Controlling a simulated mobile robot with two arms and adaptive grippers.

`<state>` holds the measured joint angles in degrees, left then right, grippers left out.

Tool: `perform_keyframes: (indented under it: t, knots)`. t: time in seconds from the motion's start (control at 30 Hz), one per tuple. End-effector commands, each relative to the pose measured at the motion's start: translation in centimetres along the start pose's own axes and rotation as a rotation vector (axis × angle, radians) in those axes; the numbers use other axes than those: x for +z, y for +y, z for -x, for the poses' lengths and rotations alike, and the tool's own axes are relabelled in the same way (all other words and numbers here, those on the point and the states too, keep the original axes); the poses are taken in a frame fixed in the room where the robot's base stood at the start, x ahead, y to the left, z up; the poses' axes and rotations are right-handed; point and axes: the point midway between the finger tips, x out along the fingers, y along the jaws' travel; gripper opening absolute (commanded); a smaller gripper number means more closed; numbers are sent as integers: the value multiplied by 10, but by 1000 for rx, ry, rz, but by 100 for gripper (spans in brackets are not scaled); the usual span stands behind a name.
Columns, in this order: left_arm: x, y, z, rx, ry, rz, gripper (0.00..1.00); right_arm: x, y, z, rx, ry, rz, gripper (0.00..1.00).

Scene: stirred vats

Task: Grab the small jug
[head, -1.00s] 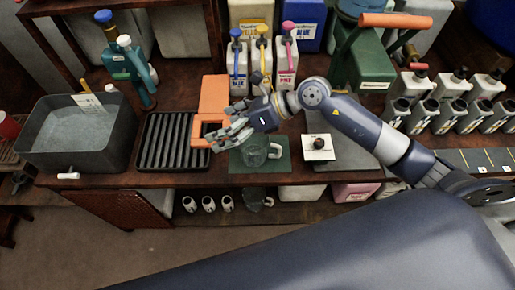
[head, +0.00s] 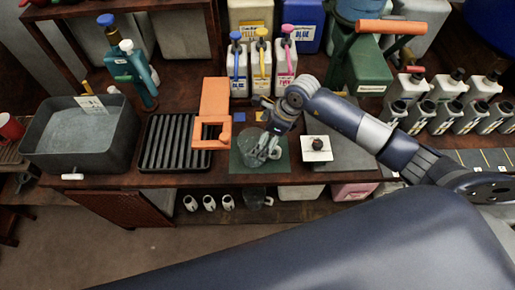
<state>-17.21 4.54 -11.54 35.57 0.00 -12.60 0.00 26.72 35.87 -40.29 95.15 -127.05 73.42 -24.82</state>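A clear glass jug (head: 248,148) stands upright on a dark green mat (head: 238,166) near the front edge of the bench. My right gripper (head: 267,154) points down at the jug's right side, where the handle is. Its fingers look apart and overlap the handle in the picture. I cannot tell whether they touch it. Another, darker glass jug (head: 252,198) is on the shelf below the bench. My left gripper is not in view.
An orange stand (head: 214,100) is left of the mat, beside a black ribbed rack (head: 174,142) and a grey basin (head: 72,150). A white square plate with a dark knob (head: 317,148) is close on the right. Pump bottles (head: 262,68) stand behind.

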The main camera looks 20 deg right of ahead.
Motion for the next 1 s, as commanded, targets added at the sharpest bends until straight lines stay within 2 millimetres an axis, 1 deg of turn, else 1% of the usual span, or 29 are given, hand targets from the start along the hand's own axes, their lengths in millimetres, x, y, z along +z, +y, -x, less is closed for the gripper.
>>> perform_keyframes:
  t: [0.03,0.1,0.2,0.27,0.4,0.57,0.6,0.67,0.7,0.77,0.8,0.83,0.87,1.0]
  knots:
    - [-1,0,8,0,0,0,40,3,3,-5,6,1,-3,100]
    - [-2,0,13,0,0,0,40,5,5,-15,6,0,-2,100]
    - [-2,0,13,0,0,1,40,4,3,-28,3,0,-1,100]
    - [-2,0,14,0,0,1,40,3,3,-33,3,0,-2,100]
    - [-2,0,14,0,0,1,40,2,3,-37,2,1,0,100]
    - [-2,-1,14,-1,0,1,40,2,3,-37,1,0,0,100]
    - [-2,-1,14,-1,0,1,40,2,3,-37,1,0,0,91]
    - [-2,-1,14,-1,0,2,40,2,3,-37,1,0,0,77]
    - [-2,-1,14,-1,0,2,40,2,3,-37,1,0,0,68]
    - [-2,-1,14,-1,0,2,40,2,3,-37,1,0,0,55]
    - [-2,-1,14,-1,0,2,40,2,3,-37,1,0,0,46]
    - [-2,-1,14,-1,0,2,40,2,3,-37,1,0,0,39]
    - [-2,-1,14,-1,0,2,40,2,3,-37,2,0,0,37]
    - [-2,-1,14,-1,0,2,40,3,3,-37,1,-1,0,37]
